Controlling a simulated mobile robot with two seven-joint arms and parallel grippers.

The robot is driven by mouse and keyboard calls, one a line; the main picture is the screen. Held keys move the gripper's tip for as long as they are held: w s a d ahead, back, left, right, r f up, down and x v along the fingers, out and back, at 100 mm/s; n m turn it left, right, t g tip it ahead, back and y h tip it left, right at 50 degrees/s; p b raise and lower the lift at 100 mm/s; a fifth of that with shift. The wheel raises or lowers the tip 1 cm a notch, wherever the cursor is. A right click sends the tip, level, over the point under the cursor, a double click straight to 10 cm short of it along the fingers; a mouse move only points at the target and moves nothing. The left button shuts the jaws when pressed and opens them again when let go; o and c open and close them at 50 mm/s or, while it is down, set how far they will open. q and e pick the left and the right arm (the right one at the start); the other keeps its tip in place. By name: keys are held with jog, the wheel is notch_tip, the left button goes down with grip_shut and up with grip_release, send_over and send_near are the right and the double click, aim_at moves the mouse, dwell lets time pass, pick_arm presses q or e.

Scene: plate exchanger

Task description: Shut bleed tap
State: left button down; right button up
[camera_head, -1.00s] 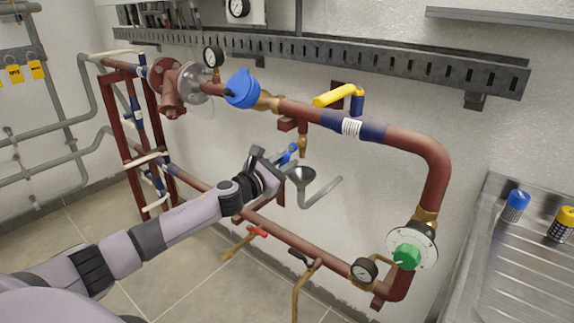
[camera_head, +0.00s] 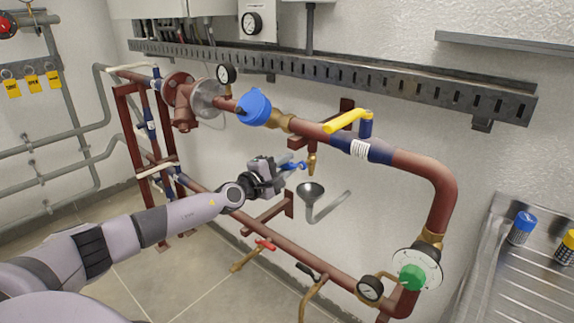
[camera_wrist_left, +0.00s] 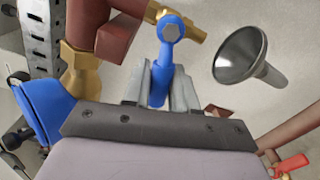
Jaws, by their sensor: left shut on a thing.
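The bleed tap is a small brass tap (camera_head: 311,164) on a short branch under the upper red-brown pipe. It has a blue lever (camera_head: 293,166). My left gripper (camera_head: 280,170) is at the lever, left of the tap body. In the left wrist view the blue lever (camera_wrist_left: 159,82) stands between the two grey fingers of the left gripper (camera_wrist_left: 160,92), which are shut on it. The brass body (camera_wrist_left: 187,30) lies just beyond the lever. A grey funnel (camera_head: 310,190) sits just below the tap, also seen in the wrist view (camera_wrist_left: 240,55). My right gripper is not in view.
A yellow-handled valve (camera_head: 348,121) and a blue cap (camera_head: 254,108) are on the upper pipe. A metal drainer (camera_head: 490,270) stands at right.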

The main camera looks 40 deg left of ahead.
pick_arm(q)
jog(key=shift+a+r+m+p, duration=0.1)
jog(key=shift+r+m+p, duration=0.3)
jog(key=shift+m, duration=0.3)
jog(key=shift+r+m+p, duration=0.25)
jog(key=shift+m+p, duration=0.2)
jog(key=shift+m, duration=0.25)
jog(key=c, duration=1)
grip_release()
jog(key=shift+r, duration=0.1)
